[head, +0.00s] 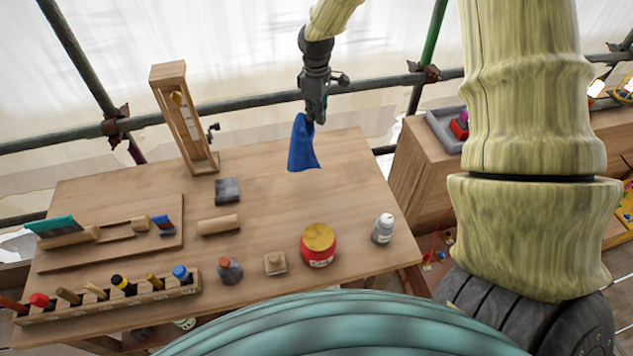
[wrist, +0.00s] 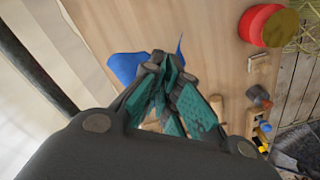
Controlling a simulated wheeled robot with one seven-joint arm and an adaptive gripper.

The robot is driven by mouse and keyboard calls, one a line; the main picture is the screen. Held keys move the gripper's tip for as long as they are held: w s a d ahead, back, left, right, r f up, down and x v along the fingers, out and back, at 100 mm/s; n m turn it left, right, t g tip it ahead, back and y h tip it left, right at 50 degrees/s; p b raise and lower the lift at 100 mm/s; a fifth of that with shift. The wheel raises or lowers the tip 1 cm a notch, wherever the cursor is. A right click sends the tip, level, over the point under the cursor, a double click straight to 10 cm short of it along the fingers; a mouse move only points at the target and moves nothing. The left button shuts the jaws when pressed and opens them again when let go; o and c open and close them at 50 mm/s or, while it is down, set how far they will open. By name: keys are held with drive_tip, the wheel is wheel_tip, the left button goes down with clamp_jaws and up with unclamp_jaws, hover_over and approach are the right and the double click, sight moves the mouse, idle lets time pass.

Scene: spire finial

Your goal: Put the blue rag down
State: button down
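The blue rag (head: 302,145) hangs from my gripper (head: 315,116) over the back right part of the wooden table (head: 345,190) in the head view. The gripper points down and its fingers are closed on the rag's upper end. The rag's lower edge appears close to the tabletop; I cannot tell whether it touches. In the wrist view the rag (wrist: 128,68) spreads out on both sides beyond the closed fingertips (wrist: 165,62). The pinched part of the rag is hidden between the fingers.
A red jar with a yellow lid (head: 318,245), a grey-white bottle (head: 383,229) and a wooden roller (head: 218,224) stand or lie nearer. A wooden frame (head: 185,120) rises at the back left. A tool rack (head: 110,300) lines the front left. The table around the rag is clear.

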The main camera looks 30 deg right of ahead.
drive_tip(key=w+d+n, duration=0.7)
drive_tip(key=w+n, duration=0.6)
drive_tip(key=shift+n, duration=0.3)
drive_tip(key=s+a+f, duration=0.4)
drive_tip(key=s+f, duration=0.4)
drive_tip(key=s+a+f, duration=0.5)
drive_tip(key=s+f, duration=0.3)
drive_tip(key=s+a+f, duration=0.4)
drive_tip(key=s+f, duration=0.4)
drive_tip(key=shift+s+a+f, duration=0.15)
drive_tip(key=shift+s+f, duration=0.15)
drive_tip(key=shift+s, duration=0.1)
drive_tip(key=c, duration=1.2)
unclamp_jaws()
drive_tip(key=shift+c, duration=0.2)
